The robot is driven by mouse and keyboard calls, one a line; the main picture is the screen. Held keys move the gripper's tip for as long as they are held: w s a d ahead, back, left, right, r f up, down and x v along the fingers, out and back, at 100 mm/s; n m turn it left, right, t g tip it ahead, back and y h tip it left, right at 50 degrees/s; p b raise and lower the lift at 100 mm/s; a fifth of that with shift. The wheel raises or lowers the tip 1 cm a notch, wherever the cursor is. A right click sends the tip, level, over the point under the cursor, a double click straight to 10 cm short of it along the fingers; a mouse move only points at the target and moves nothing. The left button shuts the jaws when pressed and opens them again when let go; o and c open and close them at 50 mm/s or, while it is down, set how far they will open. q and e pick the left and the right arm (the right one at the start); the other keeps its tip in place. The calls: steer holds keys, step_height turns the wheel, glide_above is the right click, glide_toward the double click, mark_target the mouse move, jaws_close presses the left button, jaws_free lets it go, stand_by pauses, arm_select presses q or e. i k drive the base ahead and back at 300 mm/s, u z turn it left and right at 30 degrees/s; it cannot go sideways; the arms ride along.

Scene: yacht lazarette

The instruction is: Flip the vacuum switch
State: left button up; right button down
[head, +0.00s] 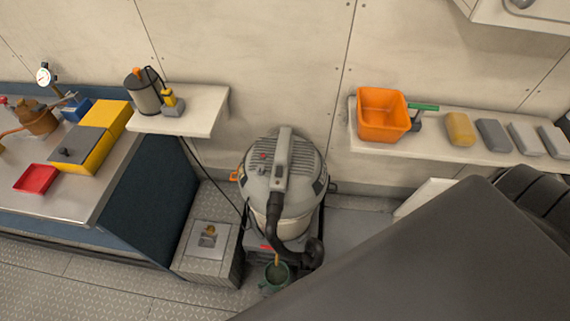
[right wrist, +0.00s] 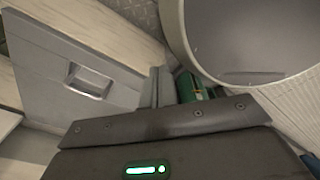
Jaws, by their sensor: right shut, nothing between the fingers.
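The grey shop vacuum (head: 254,185) stands upright against the wall in the middle of the head view. Its ribbed lid has a carrying handle, and a black hose runs down its front. A small red part (head: 263,156) shows on the lid, left of the handle; it is too small to tell whether it is the switch or how it is set. My right gripper (right wrist: 160,86) shows only in the right wrist view, its grey fingers shut and empty. Whether it is near the vacuum cannot be told. My left gripper is in neither view.
A dark part of my arm covers the lower right of the head view. A shelf (head: 215,98) and workbench (head: 80,207) stand left; a grey box (head: 190,262) and green mug (head: 274,287) are by the vacuum. An orange bin (head: 382,125) sits on the right shelf.

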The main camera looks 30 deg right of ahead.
mark_target(279, 173)
steer(key=k, duration=1)
steer(key=z, duration=0.7)
steer(key=i, duration=0.9)
steer(key=u, duration=1.15)
